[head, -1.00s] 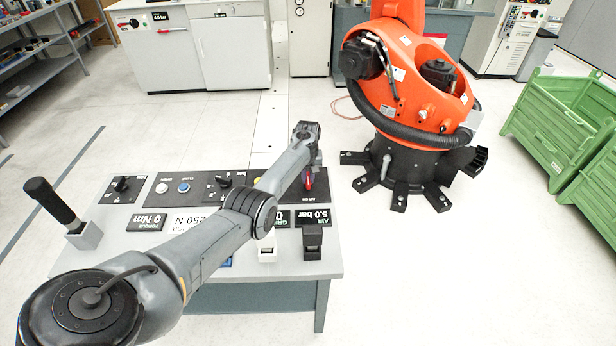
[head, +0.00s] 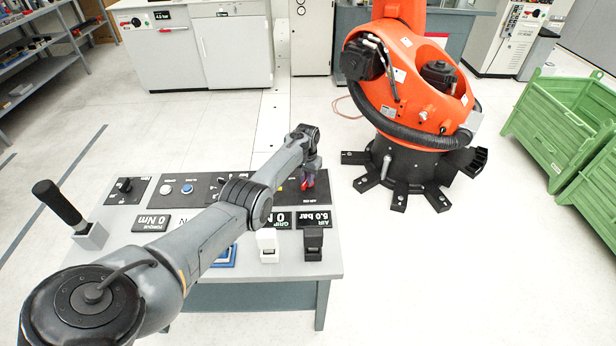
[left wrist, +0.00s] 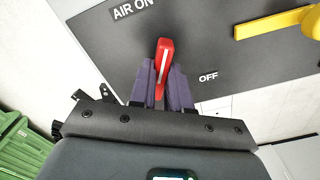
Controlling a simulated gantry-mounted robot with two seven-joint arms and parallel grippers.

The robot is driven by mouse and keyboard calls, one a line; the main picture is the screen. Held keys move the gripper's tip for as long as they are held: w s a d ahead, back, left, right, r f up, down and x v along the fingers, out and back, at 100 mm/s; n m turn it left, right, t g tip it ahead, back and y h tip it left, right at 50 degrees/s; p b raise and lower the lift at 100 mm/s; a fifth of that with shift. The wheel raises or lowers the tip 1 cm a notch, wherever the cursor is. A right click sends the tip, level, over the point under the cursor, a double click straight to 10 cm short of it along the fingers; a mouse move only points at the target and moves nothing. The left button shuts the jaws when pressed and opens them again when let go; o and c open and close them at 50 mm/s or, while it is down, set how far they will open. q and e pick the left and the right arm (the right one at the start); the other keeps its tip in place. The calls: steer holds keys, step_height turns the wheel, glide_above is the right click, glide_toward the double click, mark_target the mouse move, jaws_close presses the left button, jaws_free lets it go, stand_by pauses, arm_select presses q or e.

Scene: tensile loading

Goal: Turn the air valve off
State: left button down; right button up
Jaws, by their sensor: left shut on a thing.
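The air valve's red handle (left wrist: 164,62) stands on the dark panel (left wrist: 217,47) in the left wrist view, between the "AIR ON" label (left wrist: 133,8) and the "OFF" label (left wrist: 208,77). My left gripper (left wrist: 164,82) is shut on the red handle, with a purple finger on each side. In the head view my left gripper (head: 307,179) is at the right end of the bench panel, with a bit of red showing at its fingers. A display reading "AIR 5.0 bar" (head: 313,220) sits just below it. My right gripper is not in view.
A yellow lever (left wrist: 272,22) is beside the red handle on the panel. The bench (head: 290,268) also carries a black-handled lever (head: 60,204), buttons and displays. An orange robot (head: 420,85) stands behind at right, beside green crates (head: 560,130).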

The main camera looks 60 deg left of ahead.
arm_select(q)
steer(key=m, duration=0.3)
steer(key=shift+a, duration=0.2)
steer(key=m+b, duration=0.1)
steer(key=m, duration=0.1)
steer(key=shift+a+f+m, duration=0.1)
steer(key=shift+a+m, duration=0.05)
steer(key=shift+m, duration=0.15)
steer(key=m+b, duration=0.1)
steer(key=m, duration=0.1)
steer(key=m+b, duration=0.1)
steer(key=m, duration=0.1)
steer(key=shift+a, duration=0.3)
steer(key=shift+a+m+b, duration=0.1)
steer(key=shift+m+b, duration=0.6)
steer(key=shift+m, duration=0.5)
steer(key=c, duration=1.1)
jaws_free()
